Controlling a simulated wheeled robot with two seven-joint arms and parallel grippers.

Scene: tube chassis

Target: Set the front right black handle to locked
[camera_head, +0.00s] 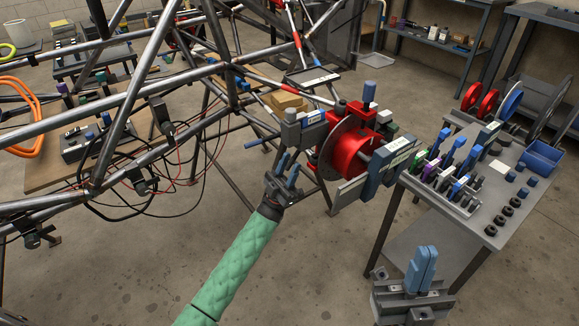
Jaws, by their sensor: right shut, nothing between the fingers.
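A red hub with a grey disc (335,150) is mounted at the corner of the tube chassis (110,105). My right gripper (426,259) is shut and empty at the bottom right, clear of the hub and in front of the table.
A grey table (474,165) on the right holds coloured-handled tools (450,165), black rings (507,209) and a blue bin (541,157). Loose cables (125,215) hang below the chassis on the left. The floor between my arms is clear.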

